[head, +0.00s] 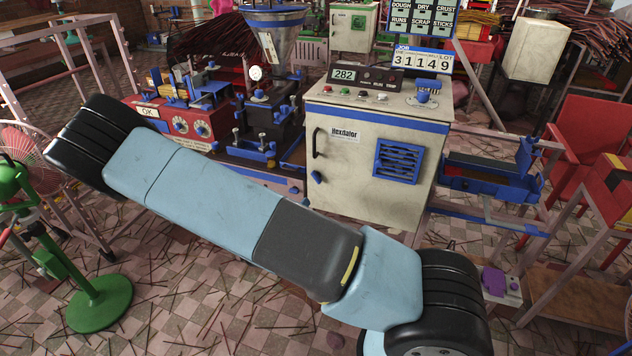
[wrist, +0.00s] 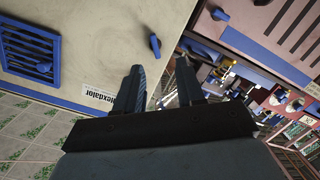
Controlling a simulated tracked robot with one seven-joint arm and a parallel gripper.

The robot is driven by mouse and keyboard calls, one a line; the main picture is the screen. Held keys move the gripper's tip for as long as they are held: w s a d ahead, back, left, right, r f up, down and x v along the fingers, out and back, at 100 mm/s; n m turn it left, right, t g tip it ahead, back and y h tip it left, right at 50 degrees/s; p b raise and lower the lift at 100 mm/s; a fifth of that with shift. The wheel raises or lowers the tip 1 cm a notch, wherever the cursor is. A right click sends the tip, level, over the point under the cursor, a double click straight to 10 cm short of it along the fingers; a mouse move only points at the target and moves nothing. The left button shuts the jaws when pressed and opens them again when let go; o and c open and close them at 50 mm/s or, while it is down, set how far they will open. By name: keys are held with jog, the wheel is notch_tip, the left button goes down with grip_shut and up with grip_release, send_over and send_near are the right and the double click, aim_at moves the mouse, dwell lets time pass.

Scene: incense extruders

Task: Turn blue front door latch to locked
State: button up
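The blue front door latch (head: 316,175) is a small knob low on the left side of the cream cabinet's front door (head: 365,180), below the black handle (head: 319,143). The latch also shows in the wrist view (wrist: 155,45), where the cabinet appears roughly upside down. Its locked or unlocked setting cannot be read. My gripper (wrist: 159,67) is open, with its two dark fingers apart and nothing seen between them. In the wrist view the latch is just above the fingertips, apart from them in the picture. My gripper is not seen in the head view.
A blue vent (head: 398,161) is on the cabinet's door. A red machine (head: 190,125) with dials stands to the left, and a blue-edged tray (head: 485,178) is to the right. A green fan stand (head: 98,303) is at lower left. Thin sticks litter the checkered floor.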

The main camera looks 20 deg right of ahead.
aim_at(315, 179)
jog(key=shift+n+t+h, duration=0.3)
jog(key=shift+n+t, duration=0.1)
jog(key=shift+t, duration=0.3)
jog(key=x, duration=1.3)
jog(key=shift+d+r, duration=0.15)
jog(key=shift+d, duration=0.15)
jog(key=shift+c, duration=0.4)
grip_shut()
